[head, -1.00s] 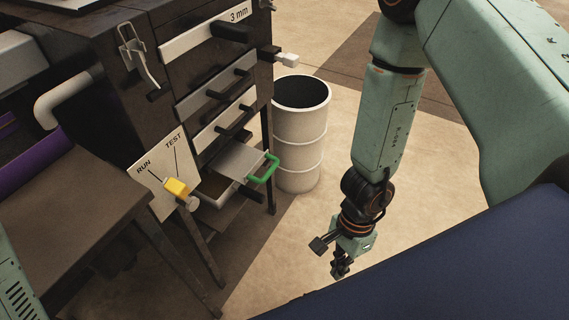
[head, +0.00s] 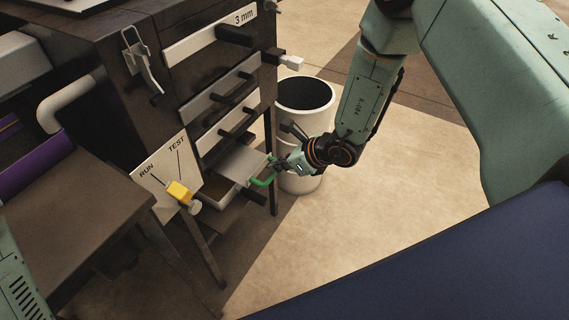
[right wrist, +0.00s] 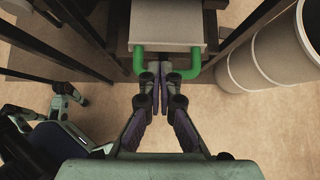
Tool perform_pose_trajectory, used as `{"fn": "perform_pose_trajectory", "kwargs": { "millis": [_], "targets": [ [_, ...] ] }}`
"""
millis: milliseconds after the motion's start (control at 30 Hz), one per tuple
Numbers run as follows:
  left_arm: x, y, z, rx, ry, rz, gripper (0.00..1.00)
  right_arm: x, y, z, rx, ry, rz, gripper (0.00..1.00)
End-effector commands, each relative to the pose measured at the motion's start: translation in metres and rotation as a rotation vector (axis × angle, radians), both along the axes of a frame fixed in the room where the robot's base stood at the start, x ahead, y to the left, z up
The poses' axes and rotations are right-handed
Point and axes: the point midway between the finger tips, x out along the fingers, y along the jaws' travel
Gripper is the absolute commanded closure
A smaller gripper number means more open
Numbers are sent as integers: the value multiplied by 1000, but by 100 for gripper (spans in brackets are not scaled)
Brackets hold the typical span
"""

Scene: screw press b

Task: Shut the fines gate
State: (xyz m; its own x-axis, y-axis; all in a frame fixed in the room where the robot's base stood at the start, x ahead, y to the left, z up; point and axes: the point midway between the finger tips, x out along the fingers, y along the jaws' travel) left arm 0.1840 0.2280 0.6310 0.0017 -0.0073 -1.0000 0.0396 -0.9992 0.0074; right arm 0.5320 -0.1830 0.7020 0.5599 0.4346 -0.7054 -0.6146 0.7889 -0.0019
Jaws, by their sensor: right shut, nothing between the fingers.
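The fines gate (head: 238,163) is a flat pale grey plate low in the dark machine. It sticks out toward me, with a green U-shaped handle (head: 262,182) at its front edge. In the right wrist view the plate (right wrist: 168,22) lies straight ahead, with the handle (right wrist: 190,72) facing me. My right gripper (head: 273,166) is at the handle. Its fingertips (right wrist: 160,75) are shut together at the middle of the handle's bar and cover it. Nothing is held between them; I cannot tell whether they touch the bar. My left gripper is not in view.
Drawers with dark handles, the top labelled 3 mm (head: 210,35), stand above the gate. A box (head: 222,190) sits under it. A yellow lever (head: 179,192) is on the RUN/TEST plate (head: 163,172). A white drum (head: 304,110) stands right of the machine. Floor in front is clear.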

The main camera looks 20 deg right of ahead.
Motion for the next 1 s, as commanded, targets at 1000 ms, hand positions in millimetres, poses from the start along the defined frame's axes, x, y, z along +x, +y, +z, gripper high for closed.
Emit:
{"fn": "perform_pose_trajectory", "kwargs": {
  "millis": [1000],
  "targets": [
    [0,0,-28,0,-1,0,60,51,38,-40,-2,-3,6,100]
  ]
}}
